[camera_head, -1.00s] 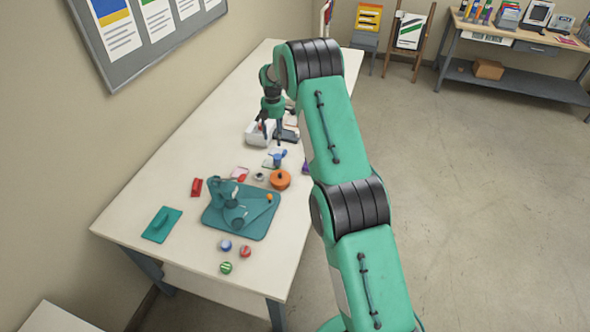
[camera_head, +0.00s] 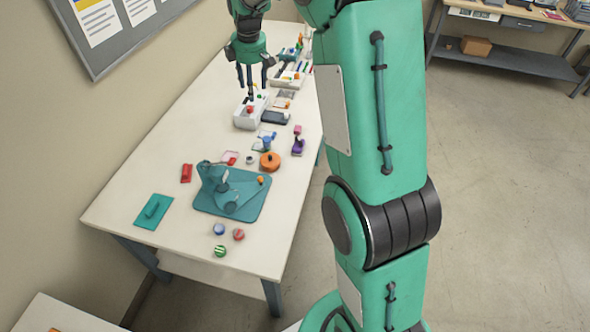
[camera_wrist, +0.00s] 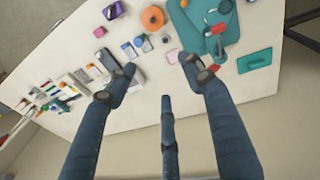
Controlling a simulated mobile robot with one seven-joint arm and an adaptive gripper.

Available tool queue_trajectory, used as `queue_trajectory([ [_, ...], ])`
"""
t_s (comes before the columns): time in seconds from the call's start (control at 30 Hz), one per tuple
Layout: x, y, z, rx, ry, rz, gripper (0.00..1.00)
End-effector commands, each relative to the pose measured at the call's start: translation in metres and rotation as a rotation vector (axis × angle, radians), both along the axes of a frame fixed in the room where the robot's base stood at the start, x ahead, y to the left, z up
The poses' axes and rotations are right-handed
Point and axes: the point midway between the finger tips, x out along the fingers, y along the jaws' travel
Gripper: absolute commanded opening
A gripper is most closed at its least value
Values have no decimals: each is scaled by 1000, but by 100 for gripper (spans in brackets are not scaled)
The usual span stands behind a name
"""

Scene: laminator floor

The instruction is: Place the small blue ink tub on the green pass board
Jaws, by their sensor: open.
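A small round blue tub (camera_head: 219,229) stands near the table's front edge in the head view, beside a red one and a green striped one. It looks like the ink tub, but it is too small to be sure. A flat teal-green board (camera_head: 152,211) with a raised bar lies near the left edge; it also shows in the wrist view (camera_wrist: 256,61). I cannot tell for certain that it is the pass board. My gripper (camera_head: 254,86) is open and empty, its fingers pointing down above the far part of the table, well away from the tub and board.
A teal base (camera_head: 245,207) with an upright tool stands mid-table. A red item (camera_head: 186,173), an orange round tub (camera_head: 270,161), a blue item (camera_head: 265,140) and a purple item (camera_head: 298,143) surround it. A white box (camera_head: 248,116) stands below my gripper.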

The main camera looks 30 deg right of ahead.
Motion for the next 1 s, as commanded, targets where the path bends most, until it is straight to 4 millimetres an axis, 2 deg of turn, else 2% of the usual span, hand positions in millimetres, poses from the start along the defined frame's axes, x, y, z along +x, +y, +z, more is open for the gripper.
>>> queue_trajectory([
  [0.03,-12,5,14,3,-13,-24,52],
  [0.1,-26,11,29,9,-25,-61,52],
  [0.4,-95,35,82,41,-79,-219,52],
  [0.7,-170,56,120,83,-133,-375,52],
  [1.0,-247,74,141,135,-184,-529,52],
])
